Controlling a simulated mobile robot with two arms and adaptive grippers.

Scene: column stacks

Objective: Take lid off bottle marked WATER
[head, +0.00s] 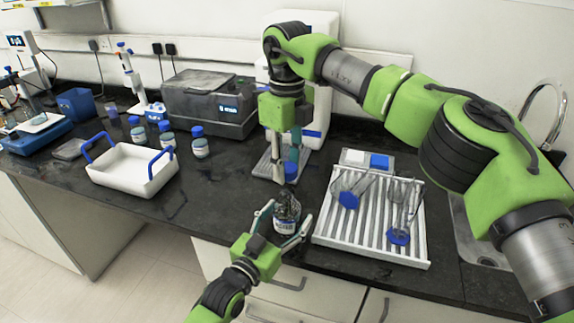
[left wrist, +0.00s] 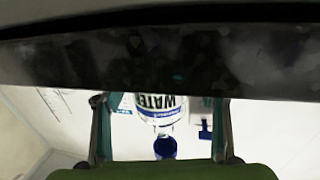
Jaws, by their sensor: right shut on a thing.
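The bottle marked WATER (head: 285,224) stands near the counter's front edge. In the left wrist view its label reads upside down on the bottle (left wrist: 158,104). A blue lid (head: 291,168) is above the bottle's neck; the lid also shows in the left wrist view (left wrist: 165,147). In the head view the lid looks raised clear of the bottle. My right gripper (head: 285,172) points down and is shut on the lid. My left gripper (head: 283,228) has its fingers on either side of the bottle, with gaps visible between fingers and bottle in the left wrist view (left wrist: 162,130).
A white drying rack (head: 325,236) with blue-capped glassware stands right of the bottle. A white tray with blue handles (head: 130,168) is at left, with several blue-capped bottles (head: 200,148) behind it. A grey machine (head: 205,100) stands at the back. A sink is at far right.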

